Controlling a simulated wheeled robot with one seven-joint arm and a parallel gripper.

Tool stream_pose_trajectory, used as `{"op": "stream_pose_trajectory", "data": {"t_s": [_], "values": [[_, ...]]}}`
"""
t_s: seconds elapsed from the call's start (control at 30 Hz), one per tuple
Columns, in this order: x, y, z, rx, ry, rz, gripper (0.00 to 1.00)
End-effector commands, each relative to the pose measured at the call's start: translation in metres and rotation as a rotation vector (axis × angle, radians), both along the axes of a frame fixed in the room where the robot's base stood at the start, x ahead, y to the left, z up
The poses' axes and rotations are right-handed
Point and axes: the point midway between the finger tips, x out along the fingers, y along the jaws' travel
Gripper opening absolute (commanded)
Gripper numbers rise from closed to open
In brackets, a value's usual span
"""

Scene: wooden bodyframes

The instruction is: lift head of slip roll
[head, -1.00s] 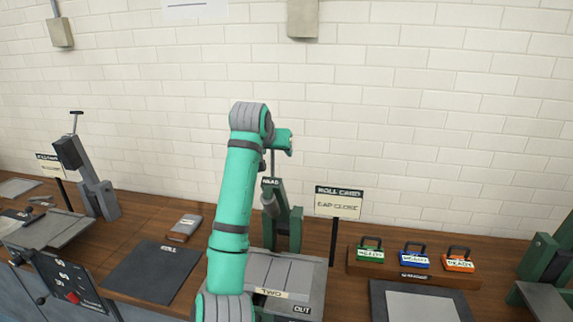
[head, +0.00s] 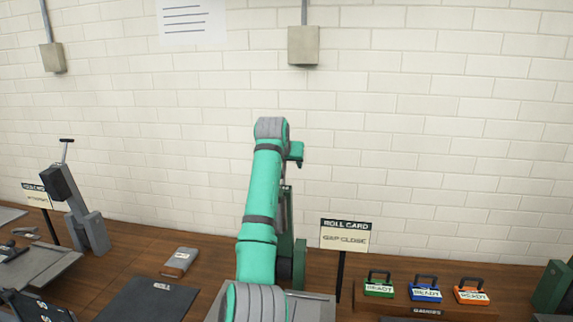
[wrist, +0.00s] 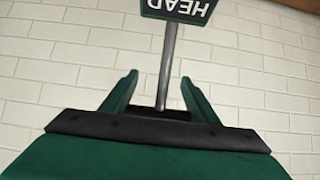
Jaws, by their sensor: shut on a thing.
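The slip roll stands on the bench behind my arm; its green upright (head: 299,262) and part of its grey bed (head: 318,298) show in the head view. My gripper (head: 297,152) is above it, against the wall. In the wrist view, my gripper (wrist: 159,78) has its two green fingers on either side of the dark handle (wrist: 160,113) at the end of a grey rod (wrist: 167,65). It is shut on this handle. A green HEAD label (wrist: 180,10) sits on the rod and reads upside down. My arm hides the rod's lower part in the head view.
A ROLL CARD sign reading GAP CLOSE (head: 345,236) stands just right of the slip roll. Green, blue and orange tagged blocks (head: 425,289) sit farther right. A small grey block (head: 179,262) and another machine (head: 80,215) are at left.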

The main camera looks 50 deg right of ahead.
Motion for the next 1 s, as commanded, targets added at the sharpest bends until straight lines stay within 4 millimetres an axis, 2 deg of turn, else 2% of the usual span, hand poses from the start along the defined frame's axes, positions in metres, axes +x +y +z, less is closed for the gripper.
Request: {"op": "stream_pose_trajectory", "data": {"t_s": [0.03, 0.37, 0.4, 0.47, 0.5, 0.83, 1.0], "values": [[0.0, 0.0, -0.01, 0.012, 0.011, 0.001, 0.14], [0.0, -0.001, -0.01, 0.012, 0.011, 0.001, 0.14], [0.0, -0.001, -0.01, 0.012, 0.011, 0.001, 0.57], [0.001, 0.0, -0.01, 0.011, 0.011, 0.001, 0.71], [0.001, 0.0, -0.009, 0.01, 0.01, 0.002, 0.73], [0.002, 0.004, -0.001, 0.002, 0.002, 0.004, 0.73], [-0.006, 0.015, 0.01, 0.001, 0.002, 0.004, 0.73]]}}
